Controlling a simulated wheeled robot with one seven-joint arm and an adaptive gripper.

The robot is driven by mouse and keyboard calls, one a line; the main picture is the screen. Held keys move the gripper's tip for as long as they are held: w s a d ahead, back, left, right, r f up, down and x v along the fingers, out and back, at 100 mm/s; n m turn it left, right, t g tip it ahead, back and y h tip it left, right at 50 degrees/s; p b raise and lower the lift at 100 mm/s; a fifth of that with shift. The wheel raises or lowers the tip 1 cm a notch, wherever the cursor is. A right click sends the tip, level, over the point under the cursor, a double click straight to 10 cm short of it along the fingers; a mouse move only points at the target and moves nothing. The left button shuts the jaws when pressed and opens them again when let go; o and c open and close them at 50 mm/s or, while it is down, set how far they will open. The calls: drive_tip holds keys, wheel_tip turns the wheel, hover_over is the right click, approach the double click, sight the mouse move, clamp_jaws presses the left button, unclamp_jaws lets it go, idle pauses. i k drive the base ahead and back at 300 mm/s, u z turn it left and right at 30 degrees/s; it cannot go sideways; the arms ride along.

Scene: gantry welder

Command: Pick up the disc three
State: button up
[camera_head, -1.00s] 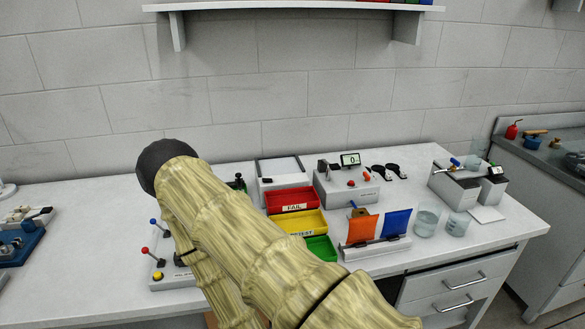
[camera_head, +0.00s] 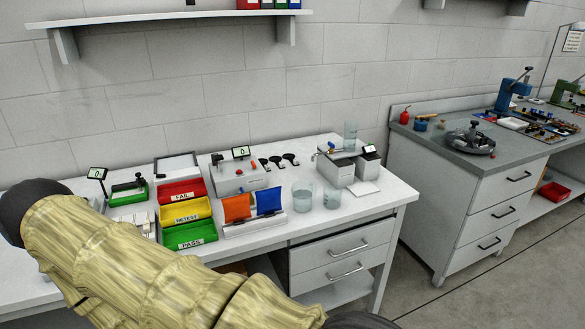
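I cannot make out disc three for sure in the head view. Several small dark round pieces with handles (camera_head: 276,161) lie at the back of the white bench (camera_head: 372,211), right of a grey instrument with a lit display (camera_head: 240,179); whether one is a disc I cannot tell. My own arm, pale and ribbed, crosses the lower left of the view. My gripper does not show, so its state is hidden.
Red, yellow and green trays marked FAIL (camera_head: 182,190), RETEST (camera_head: 185,211) and PASS (camera_head: 190,234) stand on the white bench. Glass beakers (camera_head: 302,197) stand near its front. A grey-topped bench (camera_head: 465,163) is at right, with open floor (camera_head: 480,290) before it.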

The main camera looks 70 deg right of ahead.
sight(263, 162)
drive_tip(key=k, duration=0.4)
drive_tip(key=z, duration=1.65)
drive_tip(key=i, duration=0.3)
drive_tip(key=u, duration=0.05)
